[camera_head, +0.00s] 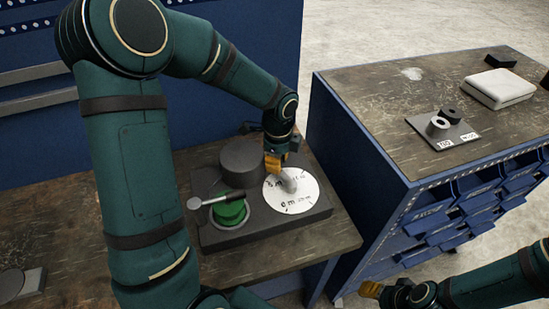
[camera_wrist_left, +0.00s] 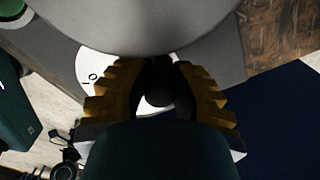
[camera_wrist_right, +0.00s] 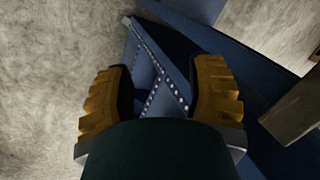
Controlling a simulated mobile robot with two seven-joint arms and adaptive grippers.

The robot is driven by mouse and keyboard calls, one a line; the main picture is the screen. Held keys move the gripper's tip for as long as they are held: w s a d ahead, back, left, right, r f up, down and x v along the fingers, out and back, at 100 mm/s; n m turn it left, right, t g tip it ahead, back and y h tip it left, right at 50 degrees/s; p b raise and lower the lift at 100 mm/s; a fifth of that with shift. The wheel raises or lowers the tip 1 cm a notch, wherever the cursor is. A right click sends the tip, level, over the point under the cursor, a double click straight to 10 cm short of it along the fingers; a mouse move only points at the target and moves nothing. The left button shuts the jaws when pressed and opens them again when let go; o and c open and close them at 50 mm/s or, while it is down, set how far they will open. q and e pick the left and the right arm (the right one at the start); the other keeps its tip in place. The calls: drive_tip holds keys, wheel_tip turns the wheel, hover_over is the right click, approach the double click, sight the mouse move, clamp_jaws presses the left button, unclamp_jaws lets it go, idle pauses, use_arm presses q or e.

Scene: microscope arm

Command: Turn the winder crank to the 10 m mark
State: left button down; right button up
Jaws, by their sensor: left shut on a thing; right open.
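The winder's dark base plate (camera_head: 222,236) lies on the workbench. It carries a dark cylinder (camera_head: 241,158), a green spool (camera_head: 229,213) with a grey lever across it, and a white dial (camera_head: 301,201) with small metre marks, too small to read surely. A grey crank knob (camera_head: 289,184) stands on the dial. My left gripper (camera_head: 274,163) is over the dial, shut on the crank; in the left wrist view a dark round part (camera_wrist_left: 160,92) sits between its fingers. The crank's exact heading is hard to tell. My right gripper (camera_wrist_right: 163,92) is open and empty, away from the winder.
A blue drawer cabinet (camera_head: 352,140) stands right of the workbench (camera_head: 285,255). On its top are a white block (camera_head: 500,88), a labelled plate with two round pieces (camera_head: 442,134) and dark blocks. Open floor lies beyond. A small dark piece (camera_head: 18,283) sits at the bench's left.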

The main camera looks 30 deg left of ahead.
use_arm(q)
drive_tip(key=w+m+p, duration=0.1)
drive_tip(key=m, duration=0.1)
drive_tip(key=d+m+p, duration=0.1)
drive_tip(key=p, duration=0.1)
drive_tip(key=shift+w+d+r+m, duration=0.1)
drive_tip(key=shift+w+r+m, duration=0.05)
drive_tip(key=shift+w+m, duration=0.25)
drive_tip(key=m+p, duration=0.1)
drive_tip(key=w+d+m+p, duration=0.1)
drive_tip(key=m+p, duration=0.1)
drive_tip(key=shift+d+m, duration=0.25)
drive_tip(key=shift+m, duration=0.05)
drive_tip(key=d+m+p, duration=0.1)
drive_tip(key=m, duration=0.1)
drive_tip(key=d+m+p, duration=0.1)
drive_tip(key=m+p, duration=0.1)
drive_tip(key=shift+w, duration=0.35)
drive_tip(key=shift+d+m+p, duration=0.5)
drive_tip(key=shift+m, duration=0.4)
use_arm(e)
wheel_tip(320, 180, up, 11)
drive_tip(key=w, duration=0.2)
drive_tip(key=shift+d+t, duration=0.3)
use_arm(q)
drive_tip(key=shift+f, duration=0.2)
use_arm(e)
drive_tip(key=shift+r, duration=0.1)
